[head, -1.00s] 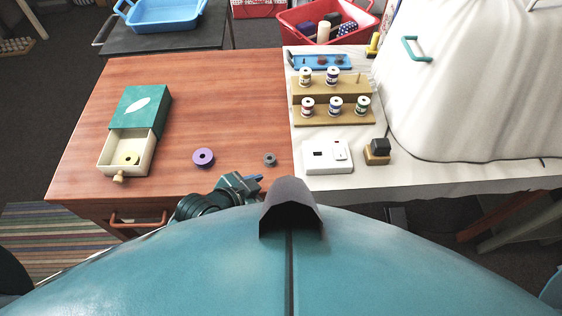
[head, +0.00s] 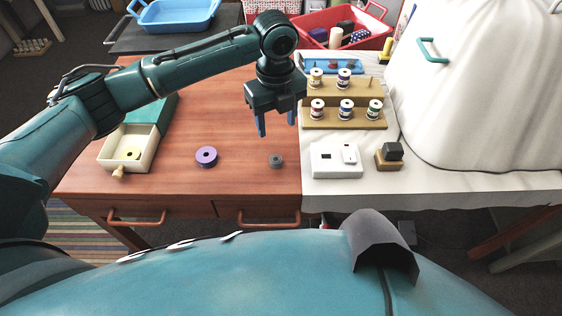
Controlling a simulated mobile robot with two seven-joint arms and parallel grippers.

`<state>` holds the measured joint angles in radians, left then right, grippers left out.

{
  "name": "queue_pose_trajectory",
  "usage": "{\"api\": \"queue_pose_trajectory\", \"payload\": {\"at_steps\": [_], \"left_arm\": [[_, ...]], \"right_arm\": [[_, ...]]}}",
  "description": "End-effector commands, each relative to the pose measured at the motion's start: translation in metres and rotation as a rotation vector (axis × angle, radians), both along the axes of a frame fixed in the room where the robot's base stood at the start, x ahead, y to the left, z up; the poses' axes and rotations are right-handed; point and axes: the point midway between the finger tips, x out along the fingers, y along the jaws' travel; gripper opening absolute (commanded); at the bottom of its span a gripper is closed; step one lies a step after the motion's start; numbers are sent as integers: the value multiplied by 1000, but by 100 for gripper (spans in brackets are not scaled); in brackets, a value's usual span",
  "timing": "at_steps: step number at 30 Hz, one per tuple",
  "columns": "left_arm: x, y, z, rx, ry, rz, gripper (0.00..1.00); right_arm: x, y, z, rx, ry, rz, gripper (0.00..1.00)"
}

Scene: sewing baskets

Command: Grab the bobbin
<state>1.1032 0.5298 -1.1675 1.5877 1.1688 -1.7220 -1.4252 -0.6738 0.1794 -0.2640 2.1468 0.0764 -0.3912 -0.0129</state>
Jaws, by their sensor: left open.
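A small grey bobbin-like ring (head: 275,161) lies flat on the wooden table near its right side. A larger purple ring (head: 206,157) lies to its left. A yellow ring (head: 132,154) lies in the open cream drawer (head: 143,150) of a green box, partly behind my left arm. My left gripper (head: 277,127) is open and empty, pointing down above the table. In the picture its blue fingers are just above the grey ring, not touching it. My right gripper is out of view.
Thread spools stand on a tan stepped rack (head: 345,117) to the right. A white switch box (head: 336,161) and a dark-topped block (head: 390,155) are in front of it.

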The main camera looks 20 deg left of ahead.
Motion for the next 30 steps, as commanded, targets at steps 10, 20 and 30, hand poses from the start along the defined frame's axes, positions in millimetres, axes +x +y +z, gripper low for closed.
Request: {"api": "queue_pose_trajectory", "payload": {"at_steps": [10,20,30], "left_arm": [[-1,0,-63,-1,1,2,54],[-2,3,-95,-1,1,4,54],[-1,4,-124,-1,-1,2,54]], "right_arm": [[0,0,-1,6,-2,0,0],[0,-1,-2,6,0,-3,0],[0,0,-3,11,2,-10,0]]}}
